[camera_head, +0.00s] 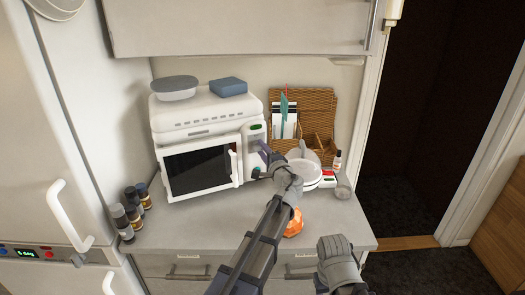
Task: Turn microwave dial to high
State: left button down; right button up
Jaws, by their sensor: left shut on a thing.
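The white microwave (205,114) stands on the counter, with a dark glass door (197,170) and an upright handle (234,168). Its control panel (254,135) is at the right of the front, with a small green display at the top. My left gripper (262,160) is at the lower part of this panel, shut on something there. The gripper hides the dial, so its setting cannot be read. My right wrist (338,258) is low in front of the counter; its fingers do not show.
A grey dish (175,86) and a blue box (228,87) sit on the microwave. An orange object (294,224) is beside my left arm. Several dark-capped jars (120,218) stand left.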

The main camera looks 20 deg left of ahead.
pick_arm(q)
jog(key=c, duration=0.7)
grip_release()
jog(key=v, duration=0.7)
jog(key=shift+s+d, duration=0.2)
jog(key=shift+s, duration=0.15)
